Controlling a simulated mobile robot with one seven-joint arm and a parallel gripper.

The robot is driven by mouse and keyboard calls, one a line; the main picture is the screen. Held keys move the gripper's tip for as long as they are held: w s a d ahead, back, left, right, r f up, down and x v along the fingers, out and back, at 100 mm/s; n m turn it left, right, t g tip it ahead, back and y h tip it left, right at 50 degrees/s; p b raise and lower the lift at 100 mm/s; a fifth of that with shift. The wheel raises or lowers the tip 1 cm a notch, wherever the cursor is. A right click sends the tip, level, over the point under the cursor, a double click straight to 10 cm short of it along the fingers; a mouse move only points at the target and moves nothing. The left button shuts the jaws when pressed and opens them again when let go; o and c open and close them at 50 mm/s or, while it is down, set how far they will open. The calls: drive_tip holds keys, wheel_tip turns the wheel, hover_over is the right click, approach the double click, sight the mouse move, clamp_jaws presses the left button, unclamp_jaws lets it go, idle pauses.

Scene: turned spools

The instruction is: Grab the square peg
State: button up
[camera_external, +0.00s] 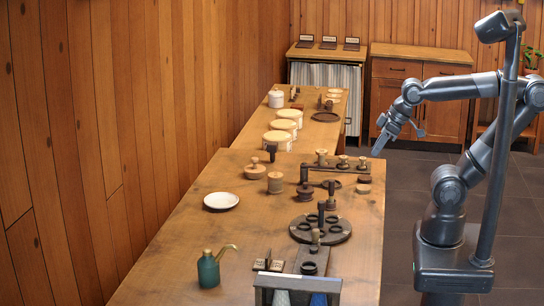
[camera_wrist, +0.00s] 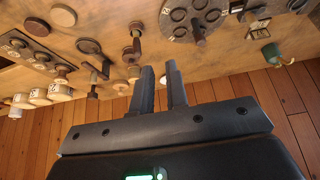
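No single thing can be told for sure as the square peg at this size. Dark upright pegs stand on and around a round dark plate (camera_external: 303,232) with ring-like openings; one is a dark peg (camera_external: 321,211) near its middle. The plate (camera_wrist: 182,22) and a brownish peg (camera_wrist: 199,36) on it also show in the wrist view. Further handled pieces stand near the plate, such as a dark-topped piece (camera_external: 304,175). My gripper (camera_external: 381,138) hangs beyond the table's right edge. In the wrist view my gripper (camera_wrist: 160,66) has its fingers apart with nothing between them.
The wooden table (camera_external: 170,255) bears a white dish (camera_external: 221,201), a green spouted can (camera_external: 208,270) and several wooden spools (camera_external: 275,182). A farther table holds white lidded jars (camera_external: 277,140). A plank wall (camera_external: 130,100) runs along the left.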

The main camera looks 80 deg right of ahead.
drive_tip(key=o, duration=1)
drive_tip(key=shift+w, duration=0.1)
drive_tip(key=w+d+r, duration=0.2)
drive_tip(key=w+d, duration=0.1)
drive_tip(key=w, duration=0.4)
drive_tip(key=w+d+r, duration=0.2)
drive_tip(key=w+d, duration=0.1)
drive_tip(key=w, duration=0.3)
drive_tip(key=t, duration=0.1)
hover_over(273, 143)
drive_tip(key=s, duration=0.5)
wheel_tip(273, 143, down, 14)
drive_tip(key=f, duration=0.1)
drive_tip(key=x, duration=0.9)
drive_tip(key=shift+w+a, duration=0.1)
drive_tip(key=shift+w, duration=0.05)
